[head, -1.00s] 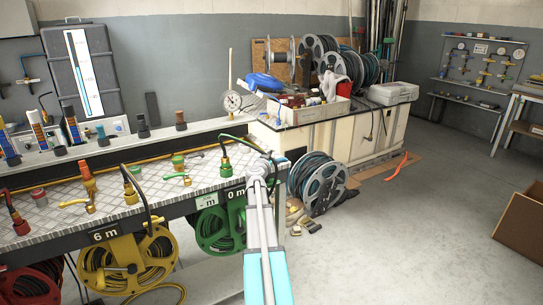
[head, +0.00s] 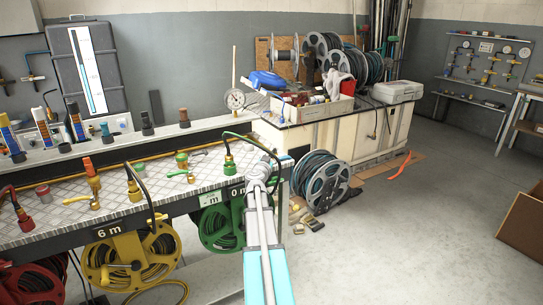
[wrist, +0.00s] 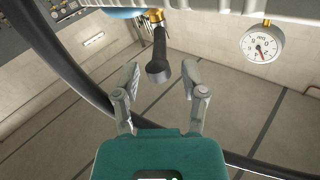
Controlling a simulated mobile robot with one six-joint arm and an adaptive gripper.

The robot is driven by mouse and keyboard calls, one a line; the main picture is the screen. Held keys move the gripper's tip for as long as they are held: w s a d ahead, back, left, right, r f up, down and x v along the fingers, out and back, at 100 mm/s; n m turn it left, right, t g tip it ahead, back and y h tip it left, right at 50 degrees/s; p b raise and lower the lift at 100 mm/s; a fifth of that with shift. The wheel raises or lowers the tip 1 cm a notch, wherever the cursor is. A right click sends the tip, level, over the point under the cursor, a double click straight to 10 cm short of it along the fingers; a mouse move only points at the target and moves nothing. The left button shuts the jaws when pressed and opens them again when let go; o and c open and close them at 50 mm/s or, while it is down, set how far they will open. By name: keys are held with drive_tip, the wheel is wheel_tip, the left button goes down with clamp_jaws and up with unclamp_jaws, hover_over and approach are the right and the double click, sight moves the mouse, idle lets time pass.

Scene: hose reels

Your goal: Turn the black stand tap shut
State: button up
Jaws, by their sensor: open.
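In the wrist view a black lever handle (wrist: 158,58) on a brass fitting (wrist: 155,15) points down toward my gripper (wrist: 161,78); it looks like the black stand tap. My gripper is open. Its two fingers stand to either side of the lever's free end, with a visible gap on each side and nothing held. In the head view my arm (head: 262,215) reaches out to the right end of the bench (head: 205,172). There I cannot make out the black tap, and the gripper fingers are not clear.
A black hose (wrist: 65,70) curves across the wrist view's left and lower parts. A dial gauge (wrist: 263,43) is at its upper right. The bench carries several taps and hose ends, with green (head: 222,222) and yellow (head: 131,262) reels below. The floor to the right is largely clear.

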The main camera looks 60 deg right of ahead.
drive_tip(key=v, duration=0.8)
drive_tip(key=shift+s+d, duration=0.1)
drive_tip(key=shift+r, duration=0.1)
drive_tip(key=c, duration=0.4)
drive_tip(key=shift+s+d+r+t, duration=0.2)
drive_tip(key=shift+d+t, duration=0.1)
drive_tip(key=shift+d, duration=0.2)
clamp_jaws()
drive_tip(key=s+d+r+m+t+y+p, duration=0.1)
drive_tip(key=s+d+m+t+y+p, duration=0.1)
drive_tip(key=s+d+t+y, duration=0.1)
drive_tip(key=s+d+r+m+t+y+p, duration=0.1)
drive_tip(key=s+d+m+t+y+p, duration=0.2)
drive_tip(key=s+t+y, duration=0.2)
drive_tip(key=shift+s+d+y, duration=0.4)
drive_tip(key=shift+s+y, duration=0.8)
drive_tip(key=shift+s, duration=0.7)
drive_tip(key=shift+r, duration=0.15)
